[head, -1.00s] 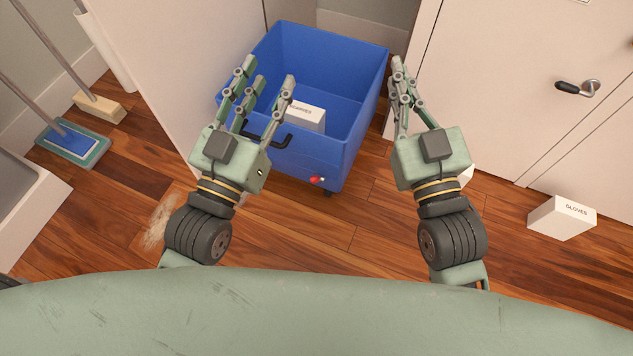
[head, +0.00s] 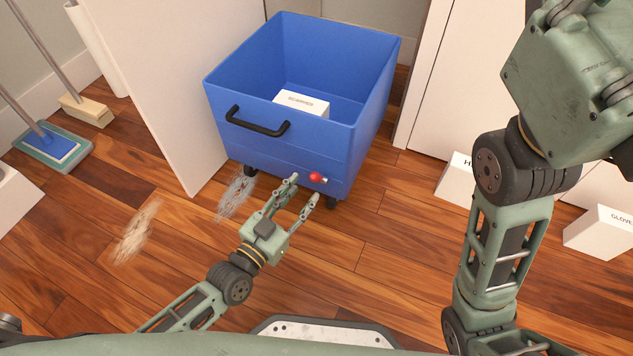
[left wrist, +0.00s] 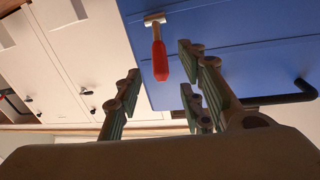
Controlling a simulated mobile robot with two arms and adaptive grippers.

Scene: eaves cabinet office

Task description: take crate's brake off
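The blue crate (head: 290,150) stands on dark casters, with a black handle (head: 257,122) on its near face. Its brake is a small red lever (head: 315,176) on a silver mount, low on that face. In the left wrist view the red lever (left wrist: 160,62) hangs down from its mount against the blue wall. My left gripper (head: 306,190) is open just in front of the lever. Its fingers lie to either side of the lever in the wrist view; I see no clear contact. My right gripper (head: 575,85) is raised close to the head camera, its fingertips out of frame.
A white box (head: 302,102) lies inside the crate. White boxes, one marked gloves (head: 603,232), stand on the floor at right. A pale panel (head: 160,90) stands left of the crate. A mop (head: 52,147) and broom (head: 85,110) are at far left. Floor before the crate is mostly clear.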

